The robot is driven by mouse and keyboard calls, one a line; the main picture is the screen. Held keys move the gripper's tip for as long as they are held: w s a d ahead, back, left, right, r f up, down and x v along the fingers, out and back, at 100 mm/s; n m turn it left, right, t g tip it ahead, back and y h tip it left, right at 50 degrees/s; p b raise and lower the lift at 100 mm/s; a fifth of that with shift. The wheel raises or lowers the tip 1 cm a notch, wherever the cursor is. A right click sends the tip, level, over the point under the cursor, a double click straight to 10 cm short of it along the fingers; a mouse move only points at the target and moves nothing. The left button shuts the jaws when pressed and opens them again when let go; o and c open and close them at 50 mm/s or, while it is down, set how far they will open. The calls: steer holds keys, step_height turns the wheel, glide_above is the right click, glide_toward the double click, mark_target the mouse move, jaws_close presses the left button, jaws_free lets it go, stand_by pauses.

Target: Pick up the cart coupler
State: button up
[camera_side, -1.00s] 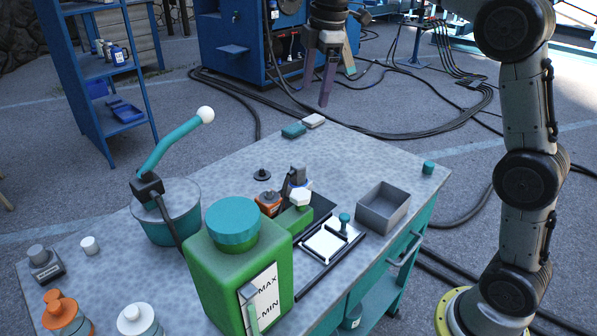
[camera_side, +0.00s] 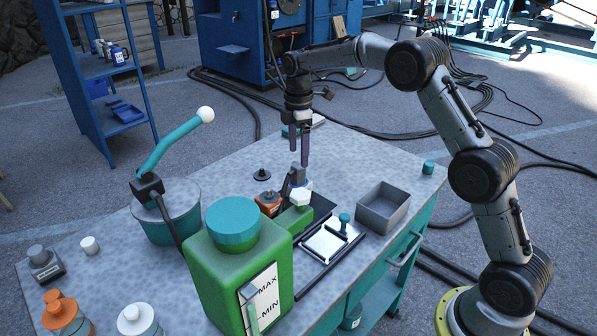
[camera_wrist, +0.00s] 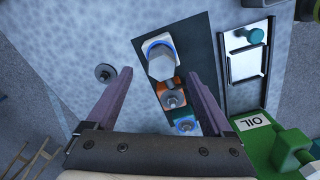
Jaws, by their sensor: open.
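I cannot tell for certain which part is the cart coupler. Several coupler-like parts stand in a row on a dark mat (camera_wrist: 205,55). One has a pale hexagonal end and blue ring (camera_wrist: 160,58); in the side view it is dark grey with a white hexagonal end (camera_side: 300,197). Beside it is an orange block with a grey knob (camera_wrist: 171,97), also in the side view (camera_side: 268,204). A blue part (camera_wrist: 185,121) ends the row. My gripper (camera_side: 299,158) is open, empty and pointing down above the row. In the wrist view its purple fingers (camera_wrist: 158,74) straddle the row.
A black disc (camera_side: 262,175) lies left of the row. A white tray with a teal knob (camera_side: 326,243) and a grey bin (camera_side: 383,208) are to the right. A large green jug (camera_side: 238,270) stands in front.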

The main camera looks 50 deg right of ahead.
mark_target(298, 164)
steer(key=shift+s+a+f, duration=0.1)
steer(key=shift+f, duration=2.9)
steer(key=shift+c, duration=0.3)
steer(key=shift+r, duration=0.1)
jaws_close()
